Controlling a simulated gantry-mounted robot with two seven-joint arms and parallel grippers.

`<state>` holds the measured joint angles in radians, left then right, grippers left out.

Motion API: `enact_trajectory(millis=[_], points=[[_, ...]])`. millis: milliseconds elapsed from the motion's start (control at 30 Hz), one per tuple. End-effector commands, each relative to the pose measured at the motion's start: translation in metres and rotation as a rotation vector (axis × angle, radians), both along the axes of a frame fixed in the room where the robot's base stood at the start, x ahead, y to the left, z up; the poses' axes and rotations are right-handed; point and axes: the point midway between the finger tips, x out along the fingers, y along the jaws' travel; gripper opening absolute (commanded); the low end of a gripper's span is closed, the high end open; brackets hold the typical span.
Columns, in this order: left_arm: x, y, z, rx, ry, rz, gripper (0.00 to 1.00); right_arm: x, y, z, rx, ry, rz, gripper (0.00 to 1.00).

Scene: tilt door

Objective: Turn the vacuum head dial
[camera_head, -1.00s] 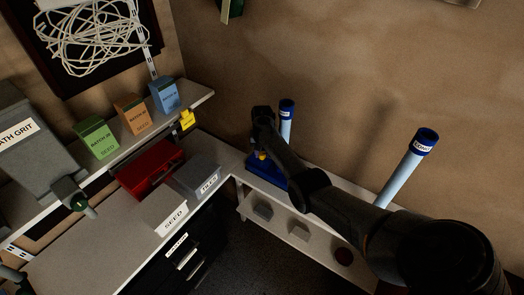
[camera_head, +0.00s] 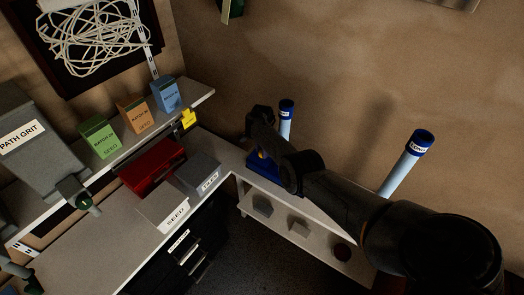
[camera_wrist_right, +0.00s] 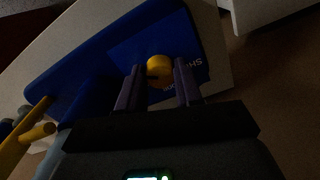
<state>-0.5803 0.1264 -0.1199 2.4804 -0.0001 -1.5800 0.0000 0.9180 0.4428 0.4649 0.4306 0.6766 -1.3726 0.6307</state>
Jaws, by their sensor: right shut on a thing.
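The blue vacuum head (camera_head: 265,171) rests on the low white bench in the corner, partly hidden by my right arm. In the right wrist view its blue body (camera_wrist_right: 95,62) fills the upper middle, with white lettering along one edge. Its round yellow dial (camera_wrist_right: 159,71) lies between the two fingers of my right gripper (camera_wrist_right: 158,80), which is shut on it. In the head view my right arm comes in from the lower right, and its fingers cannot be made out.
Two pale blue tubes with dark blue caps, one (camera_head: 286,121) behind the vacuum head and one (camera_head: 407,163) to the right, stand near my arm. A red box (camera_head: 152,166), a grey bin (camera_head: 198,174) and a seed bin (camera_head: 166,208) sit on the left counter.

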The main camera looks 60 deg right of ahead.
Motion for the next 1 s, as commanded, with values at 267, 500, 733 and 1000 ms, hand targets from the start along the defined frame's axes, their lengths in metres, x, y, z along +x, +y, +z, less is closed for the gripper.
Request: enact_trajectory(millis=[267, 500, 733, 1000], points=[[0.0, -0.002, -0.01, -0.011, 0.001, 0.007, 0.46, 0.0, 0.0, -0.002, -0.001, 0.0, -0.262, 0.04], [0.0, -0.003, -0.02, -0.012, 0.001, 0.008, 0.46, 0.0, 0.0, -0.002, 0.0, -0.001, -0.491, 0.04], [0.0, -0.002, -0.032, -0.009, 0.0, 0.005, 0.46, 0.0, 0.0, -0.003, 0.0, -0.001, -0.7, 0.04], [0.0, 0.0, -0.044, 0.0, 0.0, 0.0, 0.46, 0.0, 0.0, -0.002, 0.0, 0.0, -0.893, 0.04]])
